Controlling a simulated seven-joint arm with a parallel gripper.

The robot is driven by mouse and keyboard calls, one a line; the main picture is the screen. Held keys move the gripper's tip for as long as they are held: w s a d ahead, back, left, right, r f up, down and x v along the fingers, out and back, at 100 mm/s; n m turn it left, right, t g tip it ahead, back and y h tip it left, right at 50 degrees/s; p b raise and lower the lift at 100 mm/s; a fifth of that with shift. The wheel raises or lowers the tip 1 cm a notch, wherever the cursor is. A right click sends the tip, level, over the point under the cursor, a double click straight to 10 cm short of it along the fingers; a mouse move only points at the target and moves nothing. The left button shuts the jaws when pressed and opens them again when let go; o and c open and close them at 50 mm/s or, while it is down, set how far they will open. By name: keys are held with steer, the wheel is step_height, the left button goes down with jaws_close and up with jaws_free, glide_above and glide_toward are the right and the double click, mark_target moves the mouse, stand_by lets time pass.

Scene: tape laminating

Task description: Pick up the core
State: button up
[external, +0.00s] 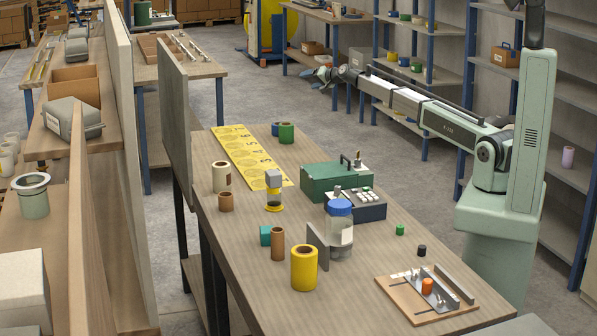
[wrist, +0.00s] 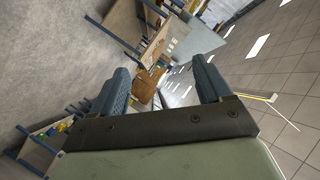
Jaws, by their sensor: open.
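Two plain brown tubes stand upright on the wooden table (external: 345,263) in the external view: a tall brown core (external: 278,245) near the middle, and a short, wide brown one (external: 226,202) farther left. I cannot tell which is the task's core. My gripper (external: 318,77) is far behind the table, at the end of the outstretched arm, away from both tubes. In the wrist view my gripper (wrist: 162,75) has its two blue-grey fingers apart with nothing between them. That view looks across the room, and no tube can be made out in it.
A green case (external: 325,184) stands behind. A board with a metal fixture (external: 428,293) lies front right.

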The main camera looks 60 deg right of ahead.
steer(key=w+a+r+n+y, duration=0.2)
steer(key=w+a+r, duration=0.15)
steer(key=a, duration=0.45)
steer(key=w+a+r+n+y, duration=0.15)
steer(key=a+r, duration=0.25)
steer(key=a, duration=0.4)
steer(key=w+a+f+n+g+y, duration=0.2)
steer(key=a+n, duration=0.2)
steer(key=a, duration=1.2)
steer(key=n+g+y, duration=0.2)
steer(key=n+g, duration=0.8)
steer(key=n, duration=0.6)
glide_above(227, 194)
steer(key=s+d, duration=0.2)
steer(key=d, duration=0.3)
step_height(227, 194, down, 6)
steer(key=x, duration=0.8)
steer(key=shift+a+f, duration=0.1)
steer(key=shift+f, duration=0.25)
steer(key=shift+a+x, duration=0.15)
steer(key=shift+x, duration=1.15)
steer(key=shift+a+x, duration=0.15)
steer(key=shift+x, duration=1.2)
steer(key=shift+r, duration=0.15)
